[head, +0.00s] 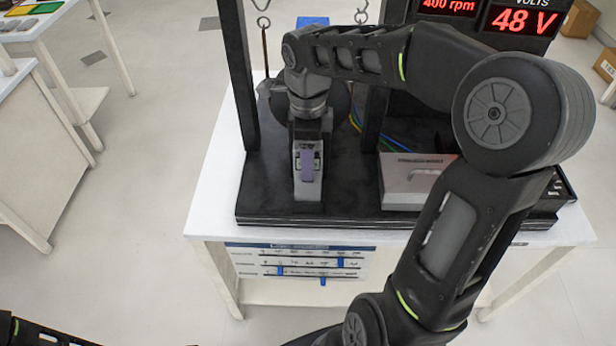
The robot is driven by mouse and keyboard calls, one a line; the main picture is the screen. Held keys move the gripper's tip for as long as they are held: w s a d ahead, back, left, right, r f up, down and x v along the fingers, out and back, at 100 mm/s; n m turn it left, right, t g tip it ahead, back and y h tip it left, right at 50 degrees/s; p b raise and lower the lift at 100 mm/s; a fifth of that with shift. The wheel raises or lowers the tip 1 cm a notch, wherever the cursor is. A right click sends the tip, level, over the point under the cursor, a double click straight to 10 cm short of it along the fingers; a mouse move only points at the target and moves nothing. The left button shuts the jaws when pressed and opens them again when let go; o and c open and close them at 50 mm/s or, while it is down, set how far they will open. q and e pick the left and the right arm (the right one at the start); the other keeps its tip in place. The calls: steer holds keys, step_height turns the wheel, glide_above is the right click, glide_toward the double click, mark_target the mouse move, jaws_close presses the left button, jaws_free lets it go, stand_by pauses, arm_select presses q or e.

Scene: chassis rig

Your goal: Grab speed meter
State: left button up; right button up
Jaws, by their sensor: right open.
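My right arm reaches over the rig from the right, and its gripper (307,150) points down over the black base plate. The gripper is open.
The black rig base (270,208) stands on a white table (212,205). A grey metal box (412,180) lies right of the gripper. Black posts (238,75) and hanging chains with hooks (263,22) stand close around the arm. A 48 V display (522,20) is at the back.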

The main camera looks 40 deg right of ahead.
steer(key=shift+c, duration=0.5)
jaws_close()
stand_by(0.9)
